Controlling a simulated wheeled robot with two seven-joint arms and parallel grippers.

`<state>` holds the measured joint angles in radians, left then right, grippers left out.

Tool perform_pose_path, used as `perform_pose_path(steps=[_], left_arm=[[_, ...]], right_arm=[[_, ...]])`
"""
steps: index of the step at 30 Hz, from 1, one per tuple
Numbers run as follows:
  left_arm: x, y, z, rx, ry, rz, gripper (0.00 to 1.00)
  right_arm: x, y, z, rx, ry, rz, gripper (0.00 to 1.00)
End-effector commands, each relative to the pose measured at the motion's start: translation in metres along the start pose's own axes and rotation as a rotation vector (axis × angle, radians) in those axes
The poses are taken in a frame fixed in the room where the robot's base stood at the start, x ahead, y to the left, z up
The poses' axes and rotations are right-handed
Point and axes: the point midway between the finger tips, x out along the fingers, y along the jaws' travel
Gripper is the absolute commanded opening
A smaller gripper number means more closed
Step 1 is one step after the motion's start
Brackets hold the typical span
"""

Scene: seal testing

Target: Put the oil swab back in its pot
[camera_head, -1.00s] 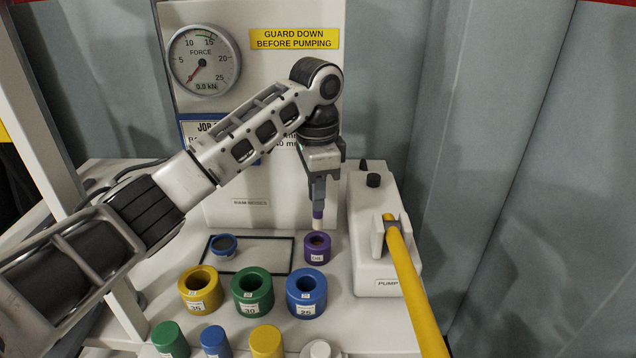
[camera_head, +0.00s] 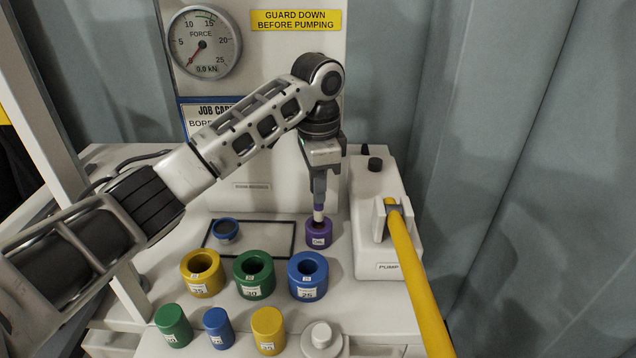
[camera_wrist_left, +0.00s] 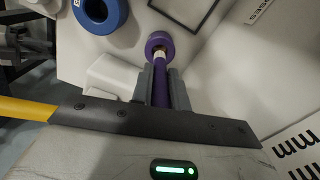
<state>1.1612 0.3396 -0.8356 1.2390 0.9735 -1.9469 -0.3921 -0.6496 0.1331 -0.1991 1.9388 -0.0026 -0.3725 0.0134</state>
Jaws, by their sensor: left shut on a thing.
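The oil swab has a purple handle and a pale lower part (camera_head: 318,215). My left gripper (camera_head: 319,198) is shut on its handle and holds it upright, pointing down. The purple pot (camera_head: 319,237) stands on the bench straight below, with a white label on its front. The swab's lower end is at the pot's mouth; its tip is hidden, so how deep it sits I cannot tell. In the left wrist view the swab's purple handle (camera_wrist_left: 161,85) lies between the fingers and its pale part meets the pot (camera_wrist_left: 158,41). My right gripper is not in view.
Yellow (camera_head: 202,278), green (camera_head: 254,279) and blue (camera_head: 307,281) rings stand in front of the pot. A blue-rimmed cup (camera_head: 227,231) sits in a black outline to the left. The pump (camera_head: 378,250) with its yellow lever (camera_head: 412,275) is close on the right. Coloured cylinders stand at the front.

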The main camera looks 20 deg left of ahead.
Motion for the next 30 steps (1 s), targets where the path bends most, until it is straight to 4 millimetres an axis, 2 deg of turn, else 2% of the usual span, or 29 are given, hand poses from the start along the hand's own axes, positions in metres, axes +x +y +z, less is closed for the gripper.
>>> perform_pose_path(steps=[11, 30], left_arm=[[0.002, 0.000, 0.000, 0.000, 0.001, 0.000, 0.00], [0.033, 0.000, 0.000, 0.000, 0.000, 0.001, 0.00]], right_arm=[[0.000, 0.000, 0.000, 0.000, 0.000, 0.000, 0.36], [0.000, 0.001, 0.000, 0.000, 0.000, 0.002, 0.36]])
